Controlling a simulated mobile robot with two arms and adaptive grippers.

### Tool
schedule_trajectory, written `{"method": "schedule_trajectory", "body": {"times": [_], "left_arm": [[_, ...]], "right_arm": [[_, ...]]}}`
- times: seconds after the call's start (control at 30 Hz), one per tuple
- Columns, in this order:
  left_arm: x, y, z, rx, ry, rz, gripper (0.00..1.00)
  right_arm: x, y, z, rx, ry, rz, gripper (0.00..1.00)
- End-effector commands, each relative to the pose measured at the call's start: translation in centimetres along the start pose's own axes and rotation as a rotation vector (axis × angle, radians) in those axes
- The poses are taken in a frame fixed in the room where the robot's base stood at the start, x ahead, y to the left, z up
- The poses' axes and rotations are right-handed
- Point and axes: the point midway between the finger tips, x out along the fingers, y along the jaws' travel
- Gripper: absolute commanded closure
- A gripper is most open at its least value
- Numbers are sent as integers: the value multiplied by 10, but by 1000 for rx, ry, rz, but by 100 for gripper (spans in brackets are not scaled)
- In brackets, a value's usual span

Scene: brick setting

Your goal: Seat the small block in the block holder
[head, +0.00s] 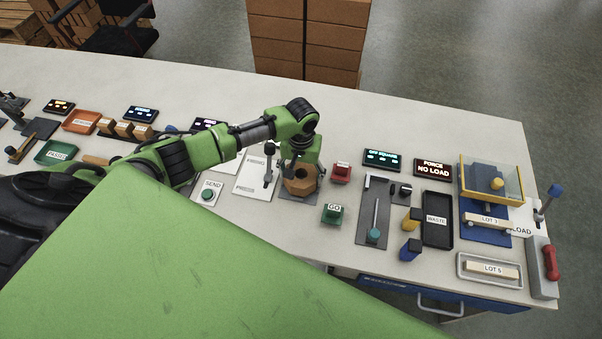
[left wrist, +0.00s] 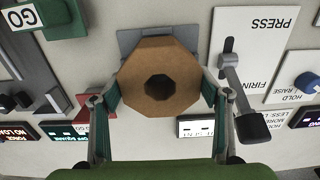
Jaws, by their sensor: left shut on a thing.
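My left gripper (head: 300,165) reaches down onto this block from above. In the left wrist view the block (left wrist: 137,80) is between both fingers of the left gripper (left wrist: 161,92), and they are shut on its sides. The grey plate (left wrist: 128,42) shows just behind it. I cannot tell whether the block touches the plate. No part is clearly marked as the block holder. My right gripper is not in view.
A white press panel with a lever (head: 268,165) stands close to the left. A red button box (head: 341,172) and a green GO button (head: 332,214) are close to the right. Small wooden blocks (head: 124,129) stand in a row at the left. A black waste tray (head: 437,220) lies right.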

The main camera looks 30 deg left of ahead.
Motion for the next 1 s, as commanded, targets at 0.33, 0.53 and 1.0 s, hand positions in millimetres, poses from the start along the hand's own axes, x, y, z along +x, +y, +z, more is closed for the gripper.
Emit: {"method": "schedule_trajectory", "body": {"times": [0.33,0.53,1.0], "left_arm": [[9,0,0,-1,1,1,69],[14,0,0,-1,1,1,69],[15,0,0,0,-1,-1,12]], "right_arm": [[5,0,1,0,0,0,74],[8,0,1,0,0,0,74],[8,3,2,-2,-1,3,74]]}}
